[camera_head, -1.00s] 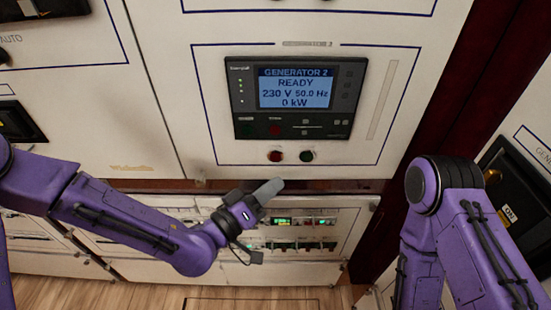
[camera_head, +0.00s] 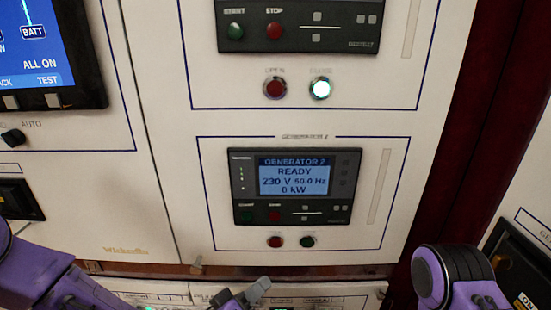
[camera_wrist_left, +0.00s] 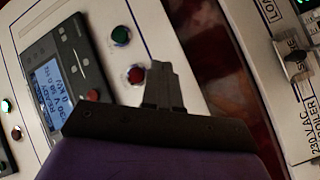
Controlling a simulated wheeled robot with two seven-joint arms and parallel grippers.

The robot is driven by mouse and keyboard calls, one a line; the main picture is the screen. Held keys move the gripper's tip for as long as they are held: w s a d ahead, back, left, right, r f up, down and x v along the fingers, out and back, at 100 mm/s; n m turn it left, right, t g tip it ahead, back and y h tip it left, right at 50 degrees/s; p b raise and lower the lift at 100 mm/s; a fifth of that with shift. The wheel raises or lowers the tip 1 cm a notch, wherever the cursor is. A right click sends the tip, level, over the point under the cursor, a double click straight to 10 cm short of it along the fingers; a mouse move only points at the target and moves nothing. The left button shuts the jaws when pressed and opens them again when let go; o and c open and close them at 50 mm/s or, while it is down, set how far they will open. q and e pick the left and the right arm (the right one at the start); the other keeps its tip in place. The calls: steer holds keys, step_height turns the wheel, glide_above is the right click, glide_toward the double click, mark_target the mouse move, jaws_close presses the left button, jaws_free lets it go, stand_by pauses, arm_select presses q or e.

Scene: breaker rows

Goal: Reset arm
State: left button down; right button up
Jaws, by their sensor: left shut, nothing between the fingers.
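My left gripper (camera_head: 258,292) is low in the head view, in front of the cabinet just below the Generator 2 panel. Its fingers are shut and empty. In the wrist view the shut fingers (camera_wrist_left: 163,85) show beside the red button (camera_wrist_left: 136,74), and I cannot tell whether they touch the panel. The Generator 2 controller (camera_head: 294,186) reads READY, 230 V, 50.0 Hz, 0 kW. Below it are a red button (camera_head: 276,242) and a green button (camera_head: 307,242). My right arm (camera_head: 455,280) shows at the lower right; its gripper is out of view.
Above is another controller (camera_head: 296,26) with a red button (camera_head: 275,88) and a lit button (camera_head: 320,88). A blue screen (camera_head: 40,50) is at upper left. A breaker row (camera_head: 150,296) lies below, mostly cut off. A black switch (camera_head: 515,270) is at right, near my right arm.

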arm_select(q)
steer(key=s+a+f+n+g+y, duration=0.2)
steer(key=s+a+f+y, duration=0.3)
steer(key=f, duration=0.5)
steer(key=s+a+f+n+g+y, duration=0.2)
steer(key=s+a+f+g+y, duration=0.1)
steer(key=a+f, duration=0.5)
steer(key=s+a+f+g+y, duration=0.2)
steer(key=s+a+f, duration=0.3)
steer(key=s, duration=0.3)
steer(key=s+a+f+g+y, duration=0.3)
steer(key=s+a+f, duration=0.2)
steer(key=s+a, duration=0.3)
steer(key=shift+s+a+m+y, duration=0.3)
steer(key=shift+y, duration=0.1)
